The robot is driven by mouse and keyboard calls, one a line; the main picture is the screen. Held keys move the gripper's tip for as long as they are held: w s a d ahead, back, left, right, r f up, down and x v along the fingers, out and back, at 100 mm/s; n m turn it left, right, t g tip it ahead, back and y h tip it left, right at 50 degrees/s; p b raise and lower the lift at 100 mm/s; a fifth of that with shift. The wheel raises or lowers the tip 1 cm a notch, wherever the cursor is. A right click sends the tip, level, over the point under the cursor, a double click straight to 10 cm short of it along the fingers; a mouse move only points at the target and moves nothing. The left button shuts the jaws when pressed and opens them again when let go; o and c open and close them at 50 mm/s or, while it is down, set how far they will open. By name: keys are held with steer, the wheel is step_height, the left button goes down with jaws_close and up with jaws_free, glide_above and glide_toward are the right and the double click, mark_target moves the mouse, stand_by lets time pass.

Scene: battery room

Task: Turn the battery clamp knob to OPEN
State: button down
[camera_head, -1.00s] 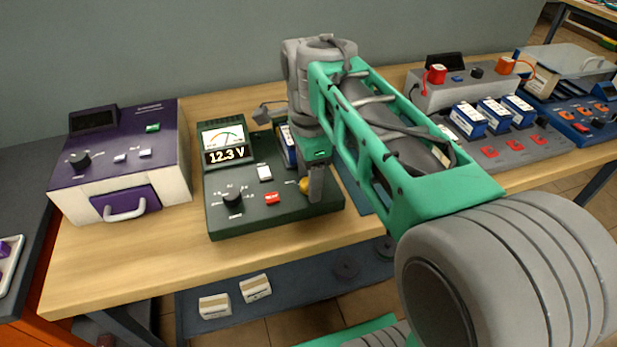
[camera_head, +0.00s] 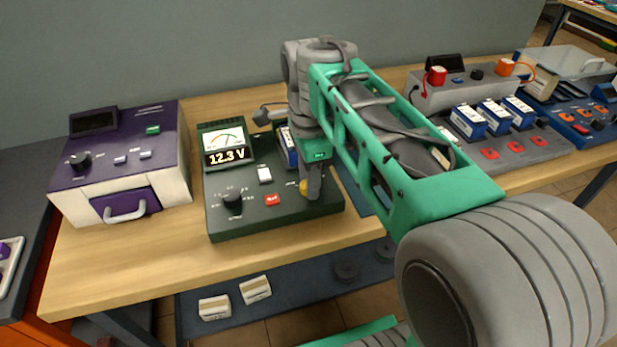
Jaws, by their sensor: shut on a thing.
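The dark green battery tester (camera_head: 262,217) sits on the wooden bench, its meter showing 12.3 V. A yellow knob (camera_head: 303,187) shows at its right front, partly hidden by my gripper (camera_head: 311,192). My gripper points down over the knob and is shut on it. The knob's pointer and label are hidden, so its setting cannot be read. A blue and white battery (camera_head: 288,146) sits in the tester, partly behind my gripper.
A purple and white device (camera_head: 125,160) stands left of the tester. A grey rack (camera_head: 520,155) with several batteries and a blue device (camera_head: 590,118) stand to the right. My arm crosses over the bench from the right. The bench front edge (camera_head: 130,285) is clear.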

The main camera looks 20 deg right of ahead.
steer(key=shift+n+p, duration=0.3)
steer(key=shift+n, duration=0.3)
stand_by(0.6)
steer(key=n+p, duration=0.1)
steer(key=n, duration=0.1)
steer(key=shift+r+n, duration=0.1)
steer(key=shift+n, duration=0.3)
steer(key=n+p, duration=0.1)
steer(key=n, duration=0.3)
steer(key=shift+n+p, duration=0.3)
steer(key=shift+p, duration=0.05)
steer(key=n+p, duration=0.1)
steer(key=n, duration=0.3)
steer(key=n+p, duration=0.1)
steer(key=n, duration=0.4)
steer(key=shift+n+p, duration=0.3)
steer(key=c, duration=0.9)
jaws_free()
